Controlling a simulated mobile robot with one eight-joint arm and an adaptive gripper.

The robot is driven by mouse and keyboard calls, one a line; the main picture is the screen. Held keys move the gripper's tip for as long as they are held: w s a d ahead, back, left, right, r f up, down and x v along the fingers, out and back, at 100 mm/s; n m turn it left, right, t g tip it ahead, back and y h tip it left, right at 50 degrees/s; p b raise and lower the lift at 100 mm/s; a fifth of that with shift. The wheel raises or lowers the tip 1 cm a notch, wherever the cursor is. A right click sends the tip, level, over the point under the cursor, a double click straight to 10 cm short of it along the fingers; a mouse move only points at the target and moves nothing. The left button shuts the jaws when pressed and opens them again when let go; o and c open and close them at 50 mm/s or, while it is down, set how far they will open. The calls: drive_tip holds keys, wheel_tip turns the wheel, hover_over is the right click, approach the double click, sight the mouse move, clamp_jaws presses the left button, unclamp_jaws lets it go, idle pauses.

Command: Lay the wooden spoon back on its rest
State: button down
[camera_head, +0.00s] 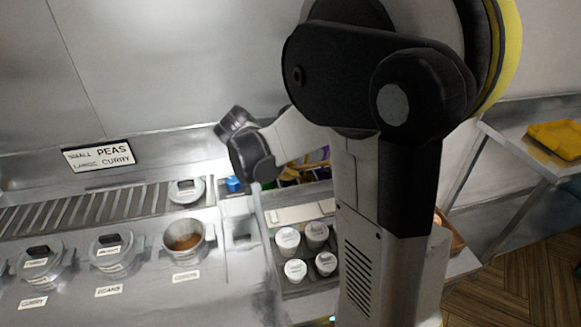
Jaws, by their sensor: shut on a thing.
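My arm fills the middle and right of the head view, and its dark wrist joints show left of centre. My gripper itself cannot be made out; it is out of sight behind or beyond the arm links. I cannot pick out the wooden spoon or its rest. Whatever lies behind the arm's upright link is hidden.
An open pot (185,241) with brown contents stands right of two lidded pots (112,252) (40,262). Several white-lidded tubs (295,270) stand right. A yellow tray (556,138) sits far right.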

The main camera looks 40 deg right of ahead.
sight(294, 213)
wheel_tip(294, 213, down, 16)
drive_tip(key=b, duration=1.2)
drive_tip(key=shift+f, duration=0.2)
drive_tip(key=shift+f+b, duration=0.5)
idle(0.5)
drive_tip(key=c, duration=1.5)
unclamp_jaws()
drive_tip(key=shift+o, duration=0.5)
drive_tip(key=shift+r, duration=0.1)
drive_tip(key=o, duration=0.3)
drive_tip(key=shift+r+p, duration=0.85)
drive_tip(key=shift+r, duration=0.1)
drive_tip(key=shift+r+p, duration=1.9)
drive_tip(key=shift+r, duration=0.65)
